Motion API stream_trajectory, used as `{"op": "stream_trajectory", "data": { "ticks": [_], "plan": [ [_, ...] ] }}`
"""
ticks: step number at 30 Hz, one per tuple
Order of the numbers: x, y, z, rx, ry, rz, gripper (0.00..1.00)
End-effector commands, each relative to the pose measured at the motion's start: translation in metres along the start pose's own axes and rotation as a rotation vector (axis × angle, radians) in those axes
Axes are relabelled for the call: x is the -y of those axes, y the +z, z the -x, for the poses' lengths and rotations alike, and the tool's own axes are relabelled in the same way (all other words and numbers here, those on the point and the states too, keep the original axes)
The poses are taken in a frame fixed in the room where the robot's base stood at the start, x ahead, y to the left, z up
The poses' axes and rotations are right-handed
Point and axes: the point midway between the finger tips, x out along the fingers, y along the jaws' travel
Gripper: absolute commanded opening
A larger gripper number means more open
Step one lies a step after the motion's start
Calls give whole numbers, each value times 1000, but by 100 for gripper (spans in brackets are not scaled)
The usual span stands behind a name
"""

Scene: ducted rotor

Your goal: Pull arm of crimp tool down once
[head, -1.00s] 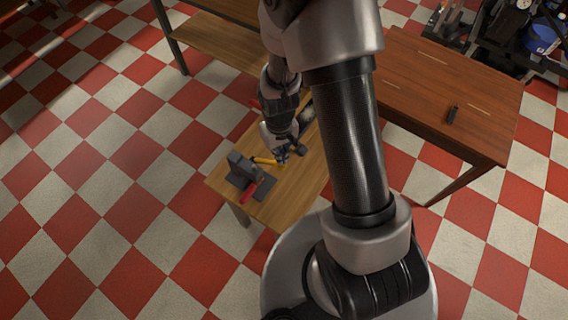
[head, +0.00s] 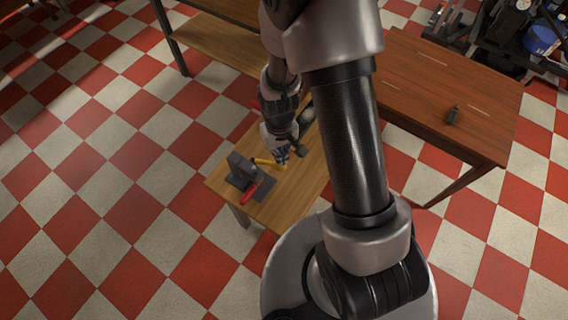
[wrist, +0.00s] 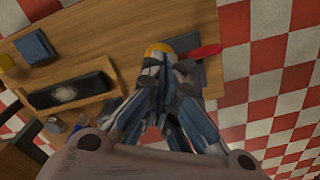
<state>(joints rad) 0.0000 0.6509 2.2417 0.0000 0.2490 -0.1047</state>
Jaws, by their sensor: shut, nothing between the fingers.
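The crimp tool (head: 240,168) is a dark grey block on a flat base near the front left end of the small wooden table. A red handle (head: 249,193) sticks out at its front, and a yellow bar (head: 263,161) shows on its right side. My gripper (head: 281,159) is shut and empty beside the yellow bar. In the wrist view the gripper (wrist: 166,62) has the yellow piece (wrist: 158,48) just past its fingertips and the red handle (wrist: 207,50) to their right. The fingers partly hide the grey base (wrist: 192,72). I cannot tell whether they touch the yellow bar.
The small wooden table (head: 290,205) also holds a dark tray (wrist: 70,95) and a blue block (wrist: 36,47). Open checkered floor lies to the left.

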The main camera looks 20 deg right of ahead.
Motion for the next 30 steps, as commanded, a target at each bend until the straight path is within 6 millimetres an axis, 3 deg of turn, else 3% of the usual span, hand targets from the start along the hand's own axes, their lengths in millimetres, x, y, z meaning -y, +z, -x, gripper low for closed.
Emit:
{"op": "stream_trajectory", "data": {
  "ticks": [30],
  "plan": [
    [-1,1,-28,-1,0,0,0]
  ]
}}
